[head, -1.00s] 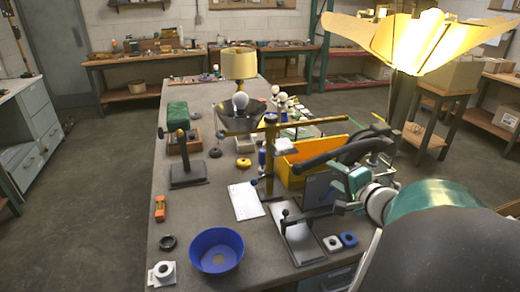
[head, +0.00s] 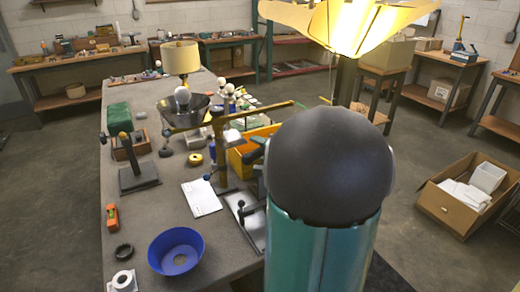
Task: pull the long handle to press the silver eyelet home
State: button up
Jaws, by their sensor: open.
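A long brass-coloured bar (head: 262,112) reaches out to the right from the top of an upright post (head: 219,155) on the bench; it looks like the long handle. A dark base plate with a small black-knobbed lever (head: 241,212) stands in front of the post, partly behind my arm. I cannot make out the silver eyelet. My own arm, with a large dark dome and a teal link, fills the right middle of the view. It hides the bench behind it. My gripper is not visible behind it, so I cannot see whether it touches anything.
On the grey bench are a blue bowl (head: 176,250), a black ring (head: 124,251), an orange level (head: 112,217), a white sheet (head: 201,198) and a black stand (head: 138,178). A yellow bin (head: 242,158) is partly hidden. A lit lamp shade (head: 355,28) rises behind my arm. A carton (head: 450,210) stands on the floor.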

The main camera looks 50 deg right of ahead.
grip_shut()
jog(key=shift+r, duration=0.1)
